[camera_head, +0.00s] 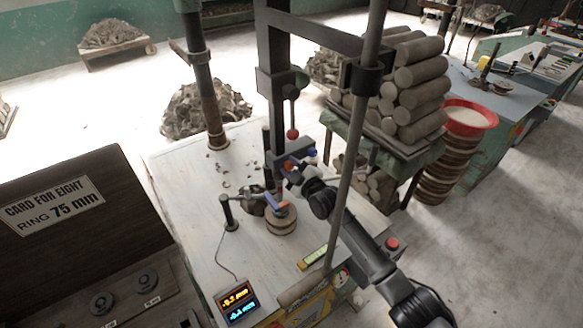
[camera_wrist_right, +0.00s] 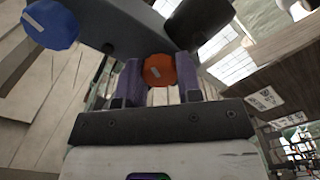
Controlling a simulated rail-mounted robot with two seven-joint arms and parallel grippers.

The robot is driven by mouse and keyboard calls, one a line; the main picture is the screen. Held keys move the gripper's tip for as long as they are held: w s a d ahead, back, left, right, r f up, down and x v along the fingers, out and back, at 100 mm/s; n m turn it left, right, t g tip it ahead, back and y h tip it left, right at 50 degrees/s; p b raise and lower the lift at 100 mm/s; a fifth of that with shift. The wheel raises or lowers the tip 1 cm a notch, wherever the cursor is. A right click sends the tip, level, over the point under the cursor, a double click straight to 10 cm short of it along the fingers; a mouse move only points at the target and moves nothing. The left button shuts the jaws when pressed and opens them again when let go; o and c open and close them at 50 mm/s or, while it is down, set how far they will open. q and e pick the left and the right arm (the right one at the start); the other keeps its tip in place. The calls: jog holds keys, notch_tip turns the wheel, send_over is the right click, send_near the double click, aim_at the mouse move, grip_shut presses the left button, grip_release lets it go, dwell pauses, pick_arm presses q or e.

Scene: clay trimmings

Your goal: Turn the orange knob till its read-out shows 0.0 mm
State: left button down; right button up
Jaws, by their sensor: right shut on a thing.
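The orange knob (camera_wrist_right: 159,70) sits between the two fingers of my right gripper (camera_wrist_right: 159,82) in the right wrist view, and the jaws are shut on it. In the head view the orange knob (camera_head: 288,165) is small, beside the blue knob (camera_head: 312,153) on a grey block. My right arm reaches there from the lower right. The blue knob is also at the upper left of the wrist view (camera_wrist_right: 50,24). The read-out (camera_head: 237,301) has an orange line and a blue line; the orange line looks like a small negative value, its digits blurred. My left gripper is not in view.
A round clay piece (camera_head: 281,224) stands on the pale bench (camera_head: 190,205) below the knobs. A dark post (camera_head: 229,213) with a cable is left of it. A red-handled lever (camera_head: 292,132) hangs just above. Stacked clay rolls (camera_head: 418,88) stand behind on the right.

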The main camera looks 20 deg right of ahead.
jog(key=c, duration=0.3)
jog(key=m, duration=0.6)
jog(key=shift+m+p, duration=0.3)
jog(key=shift+m, duration=0.1)
jog(key=m, duration=0.4)
jog(key=shift+m, duration=2.2)
